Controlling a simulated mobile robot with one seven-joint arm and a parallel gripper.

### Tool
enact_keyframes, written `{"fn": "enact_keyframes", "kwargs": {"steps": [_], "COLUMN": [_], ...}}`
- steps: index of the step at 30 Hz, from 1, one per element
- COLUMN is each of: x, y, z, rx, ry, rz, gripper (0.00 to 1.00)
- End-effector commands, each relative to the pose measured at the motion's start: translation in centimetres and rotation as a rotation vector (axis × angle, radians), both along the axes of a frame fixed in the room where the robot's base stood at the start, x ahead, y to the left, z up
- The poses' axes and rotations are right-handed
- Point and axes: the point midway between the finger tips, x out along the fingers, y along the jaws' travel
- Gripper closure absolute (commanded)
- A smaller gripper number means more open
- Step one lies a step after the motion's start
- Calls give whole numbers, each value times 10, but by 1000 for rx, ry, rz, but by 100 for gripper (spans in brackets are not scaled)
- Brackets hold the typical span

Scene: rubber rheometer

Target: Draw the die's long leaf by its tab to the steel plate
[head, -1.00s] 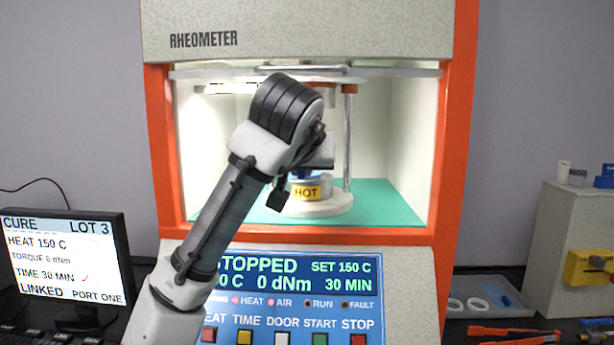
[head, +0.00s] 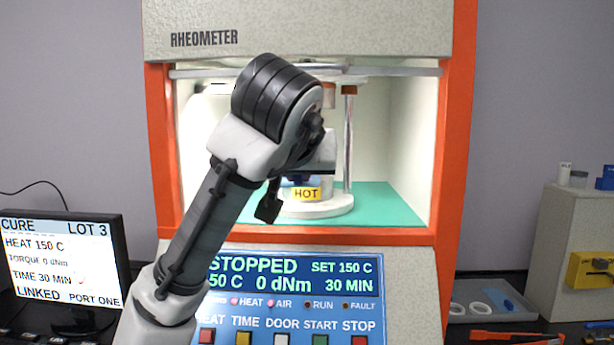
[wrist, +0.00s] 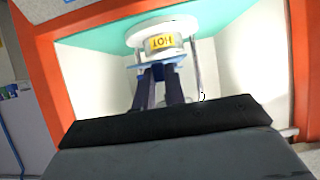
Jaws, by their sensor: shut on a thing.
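The die (head: 308,193) is a round pale block with a yellow HOT label on a white round base in the open chamber. It also shows upside down in the wrist view (wrist: 163,43). My gripper (wrist: 158,68) points at its face, with two dark fingers close together. They are shut on a thin pale blue piece (wrist: 143,65) in front of the die, apparently the long leaf's tab. Whether the leaf is still on the die, I cannot tell. In the head view my wrist hides most of the fingers. I cannot make out the steel plate.
The rheometer's orange frame (head: 454,150) surrounds the chamber. A green floor (head: 385,203) and a steel post (head: 348,145) are close to the die. Below is the panel (head: 295,277), reading STOPPED, with buttons. A grey tray (head: 462,316) with white rings lies on the right bench.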

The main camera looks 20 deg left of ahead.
Motion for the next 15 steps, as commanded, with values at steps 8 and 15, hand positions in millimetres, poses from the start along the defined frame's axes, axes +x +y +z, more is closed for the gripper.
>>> {"fn": "enact_keyframes", "kwargs": {"steps": [8, 15], "x": [-17, -31], "y": [-5, -8], "z": [0, 0], "rx": [3, 3], "ry": [-2, -2], "rz": [0, 0], "gripper": [100, 100]}}
